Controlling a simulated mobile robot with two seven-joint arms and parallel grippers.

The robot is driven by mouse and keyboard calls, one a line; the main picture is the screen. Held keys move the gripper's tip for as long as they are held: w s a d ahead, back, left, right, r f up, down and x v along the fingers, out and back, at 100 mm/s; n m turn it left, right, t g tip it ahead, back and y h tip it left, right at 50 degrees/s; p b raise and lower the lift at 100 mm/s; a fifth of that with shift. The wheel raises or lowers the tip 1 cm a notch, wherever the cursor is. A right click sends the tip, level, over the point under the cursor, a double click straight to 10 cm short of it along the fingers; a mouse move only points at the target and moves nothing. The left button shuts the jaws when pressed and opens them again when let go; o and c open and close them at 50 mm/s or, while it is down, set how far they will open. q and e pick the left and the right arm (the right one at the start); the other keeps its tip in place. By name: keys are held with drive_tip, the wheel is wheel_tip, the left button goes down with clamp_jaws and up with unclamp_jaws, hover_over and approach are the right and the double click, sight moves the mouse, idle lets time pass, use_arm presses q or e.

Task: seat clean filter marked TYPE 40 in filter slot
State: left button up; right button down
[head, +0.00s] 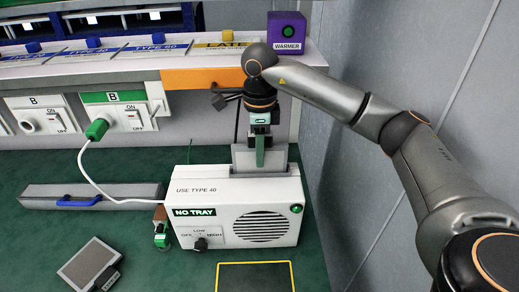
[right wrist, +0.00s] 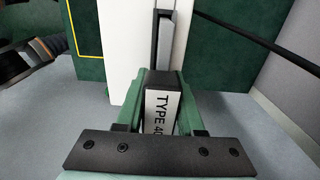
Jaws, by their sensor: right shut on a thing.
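My right gripper (head: 260,150) is shut on the filter just above the white unit (head: 192,219), which is printed USE TYPE 40. The filter shows in the head view as a grey panel (head: 241,158) standing upright at the unit's top. In the right wrist view its dark-framed end with the white TYPE 40 label (right wrist: 160,110) is between the green fingers (right wrist: 192,120). A dark slot (right wrist: 156,30) in the white top lines up with it. I cannot tell how deep the filter's lower edge sits. My left gripper is not in view.
A grey dark-framed filter (head: 88,264) lies on the green surface at lower left. A grey case (head: 120,196) with a blue handle is left of the unit. A white cable (head: 88,174) runs from a green plug to the unit. The purple warmer (head: 286,30) stands on the shelf.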

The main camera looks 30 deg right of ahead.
drive_tip(key=shift+f, duration=0.2)
drive_tip(key=shift+f+b, duration=0.95)
drive_tip(key=shift+f, duration=0.4)
drive_tip(key=shift+r, duration=0.15)
drive_tip(key=shift+r+p, duration=0.5)
drive_tip(key=shift+p, duration=0.05)
drive_tip(key=shift+f, duration=0.2)
